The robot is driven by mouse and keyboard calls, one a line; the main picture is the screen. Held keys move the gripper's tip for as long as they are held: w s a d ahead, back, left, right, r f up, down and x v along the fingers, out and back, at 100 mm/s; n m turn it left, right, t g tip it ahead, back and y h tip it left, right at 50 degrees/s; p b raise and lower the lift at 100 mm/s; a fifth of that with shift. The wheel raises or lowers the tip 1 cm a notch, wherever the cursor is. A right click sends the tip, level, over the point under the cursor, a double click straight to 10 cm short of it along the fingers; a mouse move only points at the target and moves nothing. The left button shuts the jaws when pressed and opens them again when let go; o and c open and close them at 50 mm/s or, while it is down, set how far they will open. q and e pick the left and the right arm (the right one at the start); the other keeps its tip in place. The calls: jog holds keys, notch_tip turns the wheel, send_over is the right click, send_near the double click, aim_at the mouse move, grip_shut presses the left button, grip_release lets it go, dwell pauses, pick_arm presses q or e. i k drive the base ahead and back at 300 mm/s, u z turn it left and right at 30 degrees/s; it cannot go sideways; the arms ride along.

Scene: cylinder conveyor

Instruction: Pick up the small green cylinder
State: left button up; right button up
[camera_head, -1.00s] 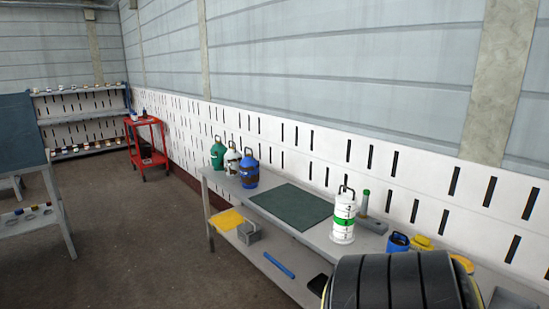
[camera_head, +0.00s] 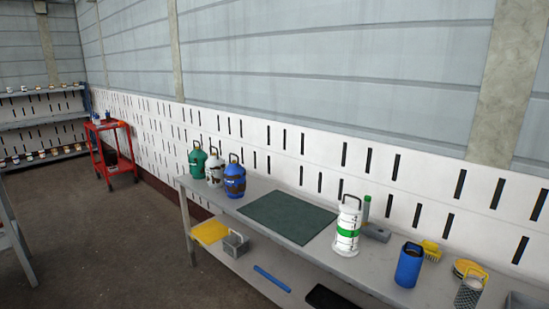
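A green canister with a handle (camera_head: 197,160) stands upright at the far left end of the grey workbench (camera_head: 290,256). A small, slim green cylinder (camera_head: 366,207) stands near the wall, just behind a white canister with a green band (camera_head: 347,226); its lower part is partly hidden. I cannot tell for certain which green one the task names. Neither of my grippers shows in the view.
A white-brown canister (camera_head: 215,171) and a blue canister (camera_head: 235,181) stand beside the green one. A dark green mat (camera_head: 288,217) lies clear mid-bench. A blue cylinder (camera_head: 409,266), yellow brush (camera_head: 431,250) and metal grater (camera_head: 469,292) are at right. A red cart (camera_head: 110,152) stands far left.

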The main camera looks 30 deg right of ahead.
aim_at(197, 158)
jog(key=z, duration=0.55)
jog(key=i, duration=1.5)
jog(key=u, duration=0.1)
